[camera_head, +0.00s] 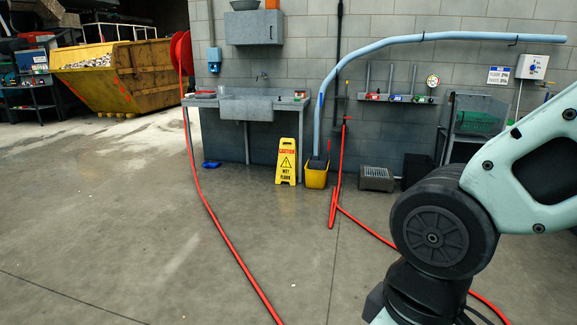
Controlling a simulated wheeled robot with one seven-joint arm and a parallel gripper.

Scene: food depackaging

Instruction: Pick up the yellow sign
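The yellow sign (286,162) is a caution wet floor board. It stands upright on the concrete floor near the grey block wall, in front of the right end of the sink bench. It is just left of a yellow bucket (316,177), with a small gap between them. My arm fills the right side of the view, in the foreground and well away from the sign. My gripper is not in view.
A sink bench (247,106) stands against the wall. A red hose (227,240) crosses the floor left of the sign, and another runs right of the bucket. A grey crate (376,179) sits further right. A yellow skip (112,75) stands back left. The left floor is mostly clear.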

